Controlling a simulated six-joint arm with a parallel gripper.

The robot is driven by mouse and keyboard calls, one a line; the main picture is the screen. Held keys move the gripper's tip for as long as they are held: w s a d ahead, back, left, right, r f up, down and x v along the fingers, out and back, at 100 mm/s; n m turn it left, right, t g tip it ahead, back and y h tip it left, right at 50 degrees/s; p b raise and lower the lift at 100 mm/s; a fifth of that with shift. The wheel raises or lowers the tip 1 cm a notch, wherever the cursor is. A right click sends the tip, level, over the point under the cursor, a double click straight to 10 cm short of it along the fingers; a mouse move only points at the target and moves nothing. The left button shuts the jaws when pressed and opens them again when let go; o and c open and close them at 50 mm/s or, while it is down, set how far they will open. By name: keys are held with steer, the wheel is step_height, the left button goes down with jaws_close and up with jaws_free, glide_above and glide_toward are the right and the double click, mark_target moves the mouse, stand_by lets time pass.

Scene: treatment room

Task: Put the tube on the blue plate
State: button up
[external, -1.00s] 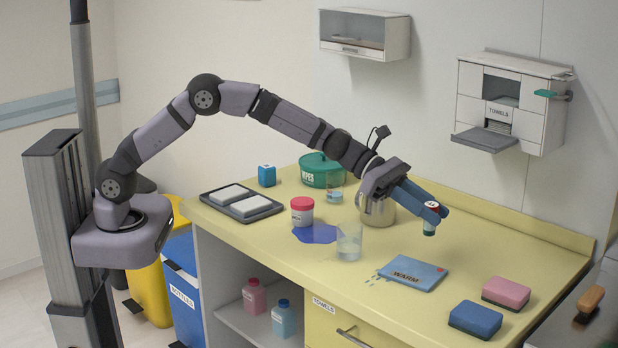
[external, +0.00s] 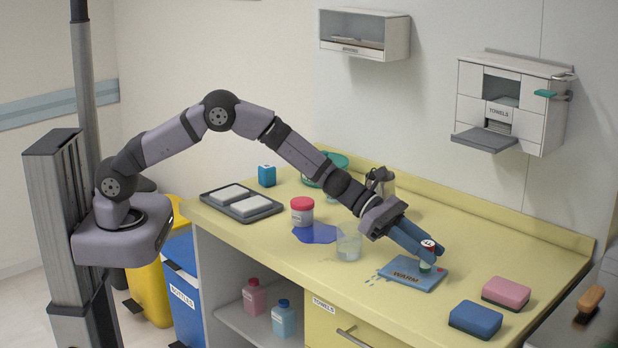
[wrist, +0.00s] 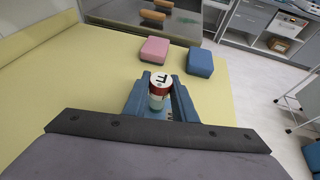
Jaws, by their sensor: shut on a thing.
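My gripper (external: 428,256) is shut on the tube (external: 427,258), a small upright cylinder with a white top, a red band and a green lower part. In the wrist view the tube (wrist: 159,88) stands between my fingers (wrist: 161,103), its marked top facing the camera. The blue plate (external: 400,275), flat, rectangular and marked WARM, lies on the counter. The tube's lower end appears over the plate's right back part. I cannot tell whether it touches it. In the wrist view the plate is mostly hidden by my gripper and the tube.
Blue (external: 475,320) and pink (external: 506,293) blocks lie right of the plate. A clear beaker (external: 348,243) stands left of my gripper, near a red-lidded jar (external: 302,211) and a flat dark-blue patch (external: 316,234). A metal jug (external: 381,183) is behind my wrist. Droplets lie by the plate.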

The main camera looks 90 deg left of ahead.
steer(key=shift+f, duration=0.4)
steer(key=shift+f, duration=0.15)
steer(key=o, duration=1)
steer(key=shift+r, duration=0.2)
steer(key=b+v, duration=0.3)
steer(key=v, duration=0.9)
steer(key=shift+f, duration=0.1)
